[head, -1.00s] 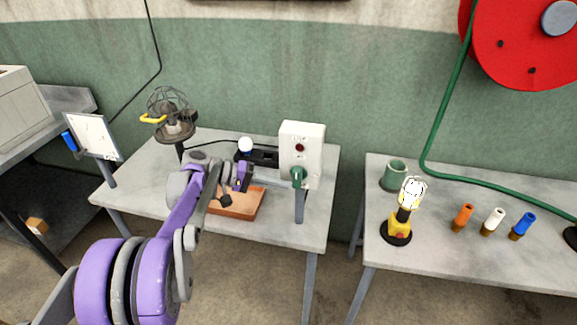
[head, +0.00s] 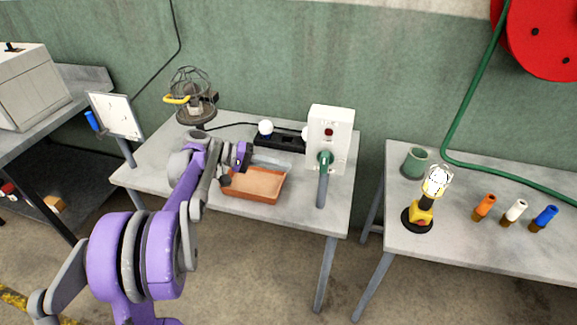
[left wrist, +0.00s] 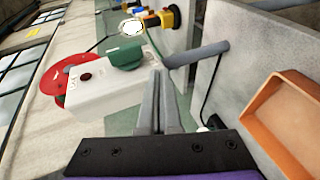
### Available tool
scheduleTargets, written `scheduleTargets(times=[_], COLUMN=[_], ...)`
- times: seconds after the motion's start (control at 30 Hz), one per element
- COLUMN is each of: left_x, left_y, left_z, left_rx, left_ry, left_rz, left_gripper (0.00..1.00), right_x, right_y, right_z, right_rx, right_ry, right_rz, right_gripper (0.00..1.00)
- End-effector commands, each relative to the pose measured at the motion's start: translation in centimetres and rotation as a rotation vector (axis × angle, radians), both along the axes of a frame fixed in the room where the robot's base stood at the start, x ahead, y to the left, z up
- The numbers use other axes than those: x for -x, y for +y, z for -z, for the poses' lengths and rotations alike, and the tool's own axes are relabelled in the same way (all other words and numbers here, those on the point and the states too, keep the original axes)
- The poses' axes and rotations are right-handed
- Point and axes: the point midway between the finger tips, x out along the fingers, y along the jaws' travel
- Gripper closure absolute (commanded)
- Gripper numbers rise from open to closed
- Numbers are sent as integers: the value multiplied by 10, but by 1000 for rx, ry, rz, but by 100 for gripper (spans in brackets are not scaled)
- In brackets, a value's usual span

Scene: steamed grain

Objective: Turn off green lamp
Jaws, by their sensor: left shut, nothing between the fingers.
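A white control box (head: 331,128) with a red button (head: 328,132) and a green knob (head: 325,158) stands on a grey post at the right end of the left table. In the left wrist view the box (left wrist: 95,92) and its green knob (left wrist: 125,52) lie beyond the fingers. My left gripper (head: 288,164) is shut and empty, left of the box and apparently apart from it. Its fingers (left wrist: 158,85) also show in the wrist view. No lamp glowing green is clearly visible. A yellow-and-black lamp (head: 437,184) with a bright white bulb stands on the right table. My right gripper is out of view.
An orange tray (head: 252,196) lies just below my left gripper. A caged lamp (head: 196,112) and a black strip with white bulbs (head: 266,129) stand behind.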

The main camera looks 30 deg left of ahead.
Motion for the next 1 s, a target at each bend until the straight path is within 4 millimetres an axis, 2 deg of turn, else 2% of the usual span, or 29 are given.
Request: scheduleTargets(times=[0.03,0.2,0.4,1.0], left_x=[6,24,35,37], left_y=[12,42,61,64], left_z=[2,1,1,1], left_rx=[0,-1,0,1], left_ry=[1,0,0,-1], left_rz=[-4,-2,0,2], left_gripper=[100,100,100,100], right_x=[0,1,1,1], right_y=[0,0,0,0], right_z=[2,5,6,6], right_rx=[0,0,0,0], right_ry=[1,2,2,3], right_rz=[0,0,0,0], right_gripper=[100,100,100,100])
